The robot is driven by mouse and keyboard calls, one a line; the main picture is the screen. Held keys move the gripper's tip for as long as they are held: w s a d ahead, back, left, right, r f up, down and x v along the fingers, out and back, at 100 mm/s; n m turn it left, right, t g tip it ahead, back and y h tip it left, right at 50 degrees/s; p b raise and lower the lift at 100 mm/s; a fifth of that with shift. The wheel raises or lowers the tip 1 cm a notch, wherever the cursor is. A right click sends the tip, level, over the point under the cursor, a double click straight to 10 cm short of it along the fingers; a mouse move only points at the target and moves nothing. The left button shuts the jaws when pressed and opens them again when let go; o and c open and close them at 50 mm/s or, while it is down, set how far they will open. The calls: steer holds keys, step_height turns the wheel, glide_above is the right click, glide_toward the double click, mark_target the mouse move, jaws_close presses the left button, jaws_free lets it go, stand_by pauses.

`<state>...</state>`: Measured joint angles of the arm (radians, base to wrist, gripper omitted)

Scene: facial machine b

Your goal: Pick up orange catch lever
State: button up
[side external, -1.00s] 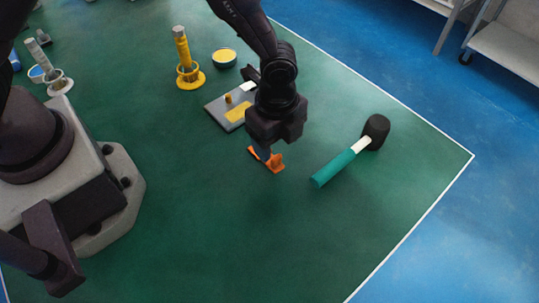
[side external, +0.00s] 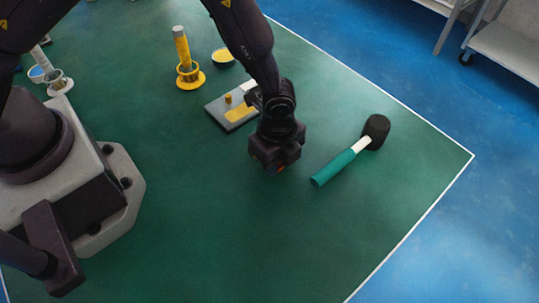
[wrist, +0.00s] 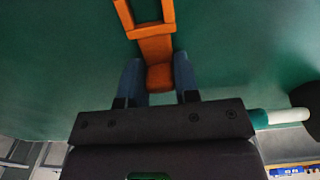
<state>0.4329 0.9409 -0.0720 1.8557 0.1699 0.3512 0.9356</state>
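The orange catch lever (wrist: 157,46) lies at the top middle of the wrist view, with an open frame at its far end and a solid block at its near end. My gripper (wrist: 160,68) has its two blue-grey fingers on either side of that block, very close to it. Whether they press on it or leave a thin gap cannot be told. In the side view my gripper (side external: 278,172) is low over the green table and hides nearly all of the lever; only a speck of orange shows beneath it.
A mallet with a teal handle (side external: 334,167) and black head lies just right of my gripper. A grey plate with yellow parts (side external: 228,112) lies behind it. A yellow post on a base (side external: 188,74) and a yellow-topped round tin (side external: 223,57) stand farther back. The front of the table is clear.

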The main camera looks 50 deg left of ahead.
steer(key=shift+c, duration=0.4)
steer(key=shift+r, duration=0.55)
step_height(320, 180, up, 3)
steer(key=shift+s+a+f, duration=0.1)
steer(key=shift+f, duration=0.05)
steer(key=s+a+r, duration=0.6)
steer(key=s+r, duration=0.3)
steer(key=s, duration=0.3)
steer(key=shift+a+r, duration=0.15)
steer(key=shift+a, duration=0.1)
